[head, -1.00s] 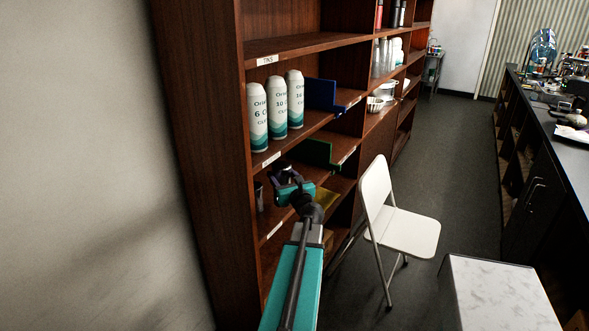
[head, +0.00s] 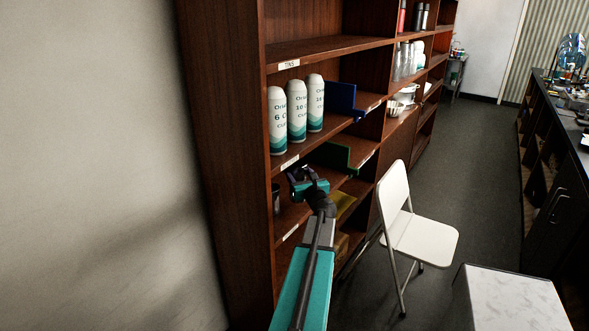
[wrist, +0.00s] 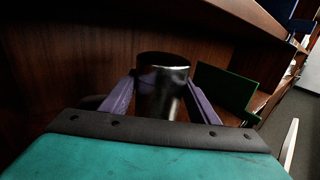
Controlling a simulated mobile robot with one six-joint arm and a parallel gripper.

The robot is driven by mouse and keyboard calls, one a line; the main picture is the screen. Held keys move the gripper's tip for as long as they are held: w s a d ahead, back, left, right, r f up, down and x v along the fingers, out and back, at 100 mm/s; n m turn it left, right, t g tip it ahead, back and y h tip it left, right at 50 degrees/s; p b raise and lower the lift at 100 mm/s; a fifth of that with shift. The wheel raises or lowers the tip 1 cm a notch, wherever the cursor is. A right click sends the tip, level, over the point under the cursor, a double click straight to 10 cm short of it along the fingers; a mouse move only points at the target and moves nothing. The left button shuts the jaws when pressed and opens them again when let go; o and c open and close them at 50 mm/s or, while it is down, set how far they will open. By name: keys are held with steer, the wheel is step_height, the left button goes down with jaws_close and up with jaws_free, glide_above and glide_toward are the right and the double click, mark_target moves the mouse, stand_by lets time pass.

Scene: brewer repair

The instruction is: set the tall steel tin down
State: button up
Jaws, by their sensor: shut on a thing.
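The tall steel tin (wrist: 163,90) shows in the wrist view as a dark, shiny upright cylinder with a round top. My gripper (wrist: 160,98) is shut on it, one purple finger on each side. In the head view my gripper (head: 298,176) is at the shelf opening below the white bottles. The held tin is hard to make out there behind the gripper. Its base is hidden, so I cannot tell whether it touches a shelf board.
A dark cylinder (head: 276,198) stands on the shelf left of my gripper. White bottles (head: 297,110) stand on the shelf above. A green divider (head: 333,155) is to the right. A white folding chair (head: 420,238) stands right of the bookcase.

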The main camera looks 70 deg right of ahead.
steer(key=s+d+p+x, duration=0.1)
steer(key=p+x, duration=0.1)
steer(key=x, duration=0.8)
steer(key=shift+f+p, duration=0.3)
steer(key=shift+f, duration=0.15)
steer(key=shift+d, duration=0.1)
steer(key=shift+w+d+f+p, duration=0.15)
steer(key=shift+f+p, duration=0.25)
steer(key=shift+f, duration=0.5)
steer(key=shift+w+d+f+p, duration=0.1)
steer(key=shift+f+p, duration=0.3)
steer(key=shift+f, duration=0.65)
steer(key=o, duration=1.2)
